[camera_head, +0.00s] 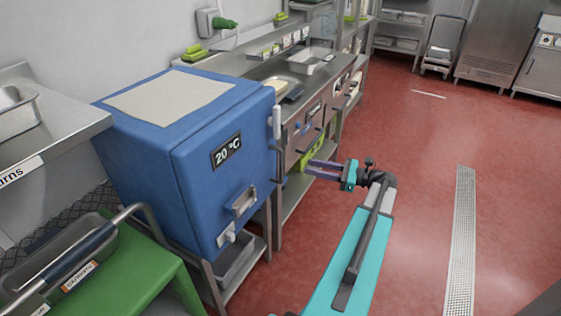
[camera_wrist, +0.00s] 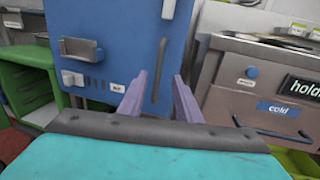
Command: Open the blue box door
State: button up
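The blue box (camera_head: 208,150) stands at the left on a metal stand, with a "20 °C" label on its side and a cloth-like sheet on top. Its front, with a metal latch-like handle (camera_head: 243,202), also shows in the wrist view (camera_wrist: 120,35), where the metal handle (camera_wrist: 82,49) is at the left. A dark vertical bar handle (camera_wrist: 161,75) is near the right edge of that face. The face looks closed. My gripper (camera_head: 322,170) is to the right of the box, apart from it. In the wrist view its two purple fingers (camera_wrist: 158,92) are spread with nothing between them.
A steel counter with drawers (camera_head: 310,115) runs behind the box; it fills the right of the wrist view (camera_wrist: 250,90). A green cart (camera_head: 130,265) stands at the front left. Red floor to the right is clear, with a drain grate (camera_head: 461,240).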

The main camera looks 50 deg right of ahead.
jog(key=p+x, duration=0.1)
jog(key=x, duration=1.1)
jog(key=shift+w+a, duration=0.2)
jog(key=shift+w, duration=0.1)
jog(key=shift+c, duration=0.4)
grip_shut()
